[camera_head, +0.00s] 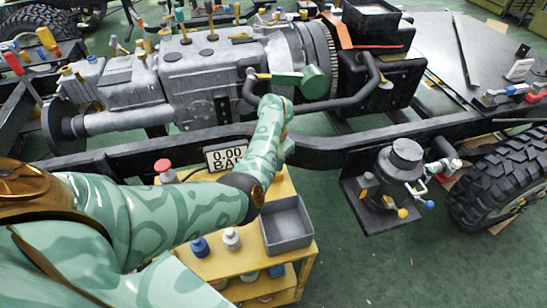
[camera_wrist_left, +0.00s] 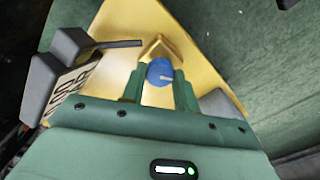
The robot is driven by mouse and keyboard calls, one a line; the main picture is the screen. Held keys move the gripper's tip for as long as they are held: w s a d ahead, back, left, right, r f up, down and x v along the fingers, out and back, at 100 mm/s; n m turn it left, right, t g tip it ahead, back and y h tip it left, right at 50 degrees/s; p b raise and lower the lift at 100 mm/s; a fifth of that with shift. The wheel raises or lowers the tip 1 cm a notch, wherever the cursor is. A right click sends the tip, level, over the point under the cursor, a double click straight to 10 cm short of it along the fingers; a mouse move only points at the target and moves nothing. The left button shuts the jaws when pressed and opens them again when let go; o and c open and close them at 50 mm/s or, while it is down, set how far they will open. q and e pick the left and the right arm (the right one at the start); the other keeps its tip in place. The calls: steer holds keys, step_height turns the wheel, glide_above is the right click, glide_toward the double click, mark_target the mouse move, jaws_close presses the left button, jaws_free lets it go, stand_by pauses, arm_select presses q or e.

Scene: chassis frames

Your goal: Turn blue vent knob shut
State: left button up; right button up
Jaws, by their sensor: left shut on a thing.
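The blue vent knob (camera_wrist_left: 157,70) is round with a pale pointer line that lies towards the right in the left wrist view. It sits by a raised yellow bracket on the yellow cart top (camera_wrist_left: 125,18). My left gripper (camera_wrist_left: 160,80) has its two green fingers on either side of the knob and is shut on it. In the head view my left forearm reaches over the cart and hides the vent knob and the fingertips. A white display reading 0.00 BAR (camera_head: 225,156) stands at the cart's back edge. My right gripper is not in view.
On the cart are a grey tray (camera_head: 287,225), a blue-topped bottle (camera_head: 200,246), a white-topped bottle (camera_head: 232,238) and a red button (camera_head: 163,167). The black chassis rail (camera_head: 340,148) runs behind.

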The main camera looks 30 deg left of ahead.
arm_select(q)
steer(key=m+p, duration=0.1)
steer(key=m, duration=0.3)
steer(key=shift+r+p, duration=0.1)
steer(key=shift+p, duration=0.25)
steer(key=shift+m+p, duration=0.35)
steer(key=shift+m, duration=0.75)
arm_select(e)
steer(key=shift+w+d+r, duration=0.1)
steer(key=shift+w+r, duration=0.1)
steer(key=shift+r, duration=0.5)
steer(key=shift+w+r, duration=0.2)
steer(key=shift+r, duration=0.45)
arm_select(q)
steer(key=o, duration=1)
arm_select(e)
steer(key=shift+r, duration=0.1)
arm_select(q)
step_height(320, 180, up, 16)
steer(key=p, duration=0.8)
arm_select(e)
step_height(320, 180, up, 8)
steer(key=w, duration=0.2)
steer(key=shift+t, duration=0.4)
